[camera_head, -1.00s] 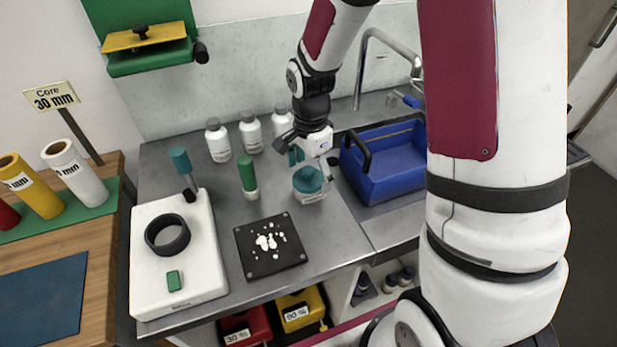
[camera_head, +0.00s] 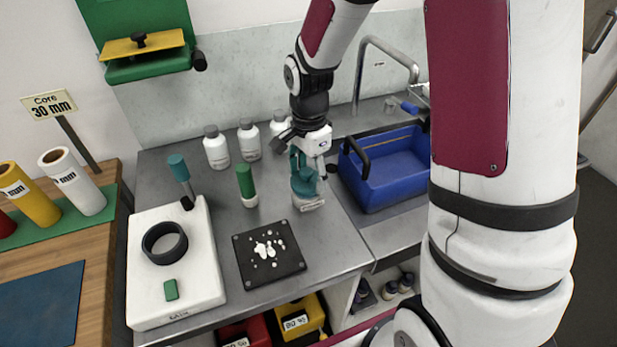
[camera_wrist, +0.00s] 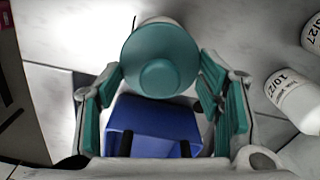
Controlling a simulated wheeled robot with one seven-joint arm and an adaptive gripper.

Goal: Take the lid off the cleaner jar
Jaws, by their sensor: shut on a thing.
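The cleaner jar (camera_head: 309,204) is a short, pale jar standing on the grey bench. Its teal lid (camera_wrist: 160,62) is round with a raised knob and fills the space between my fingers in the wrist view. My gripper (camera_head: 306,178) points down over the jar and is shut on the lid, with a teal-padded finger on either side. In the head view the fingers partly hide the lid (camera_head: 303,190), which sits at the top of the jar with no clear gap visible. Most of the jar's body is hidden under the lid in the wrist view.
A blue bin (camera_head: 350,184) stands close to the right of the jar. Several white bottles (camera_head: 216,150) stand behind. A green-capped bottle (camera_head: 246,184) is to the left, and a black plate with white blobs (camera_head: 240,262) lies in front. A tap (camera_head: 388,43) rises behind the bin.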

